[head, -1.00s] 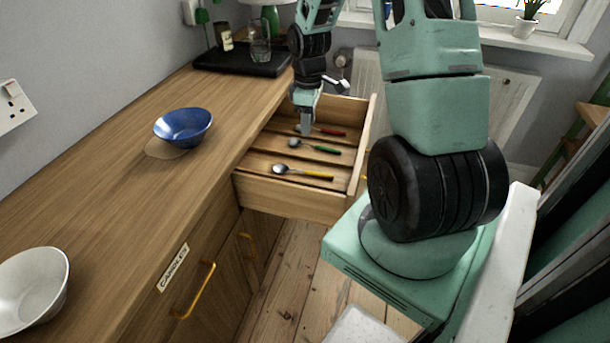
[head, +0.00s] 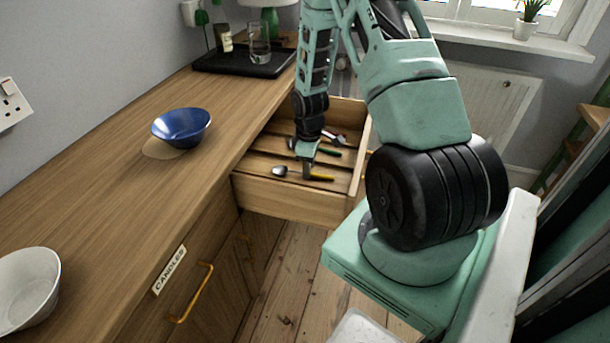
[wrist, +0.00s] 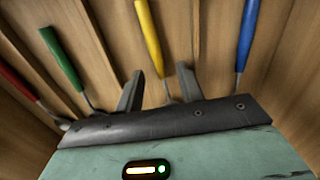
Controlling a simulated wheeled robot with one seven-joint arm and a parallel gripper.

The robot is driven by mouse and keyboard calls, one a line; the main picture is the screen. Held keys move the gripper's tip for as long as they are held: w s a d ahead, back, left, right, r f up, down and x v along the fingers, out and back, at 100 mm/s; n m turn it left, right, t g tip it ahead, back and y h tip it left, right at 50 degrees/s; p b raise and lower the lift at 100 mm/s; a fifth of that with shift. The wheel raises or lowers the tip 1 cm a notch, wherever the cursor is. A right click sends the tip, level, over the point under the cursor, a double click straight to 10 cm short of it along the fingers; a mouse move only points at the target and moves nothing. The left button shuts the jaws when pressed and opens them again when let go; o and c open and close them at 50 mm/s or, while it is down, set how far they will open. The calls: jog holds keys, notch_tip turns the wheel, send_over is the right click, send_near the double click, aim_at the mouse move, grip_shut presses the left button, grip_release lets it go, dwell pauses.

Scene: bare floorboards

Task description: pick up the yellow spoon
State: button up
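The yellow spoon (head: 322,178) lies in the open drawer (head: 290,200), its metal bowl to the left in the head view. My gripper (head: 307,174) points down over the spoon's middle. In the wrist view, the spoon's yellow handle (wrist: 149,36) extends away from my gripper (wrist: 158,80). The two fingers are apart, one on each side of the spoon's metal neck, with gaps showing. I cannot tell how far the fingertips are above the drawer floor. The spoon's bowl is hidden behind the gripper body in the wrist view.
Green-handled (wrist: 62,60), red-handled (wrist: 18,84) and blue-handled (wrist: 248,35) utensils lie in neighbouring slots, split by wooden dividers. The drawer walls surround my gripper. A blue bowl (head: 182,127), a white bowl (head: 28,290) and a black tray (head: 235,62) stand on the counter.

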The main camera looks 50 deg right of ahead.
jog(key=shift+f, duration=0.65)
grip_shut()
jog(key=shift+r, duration=0.1)
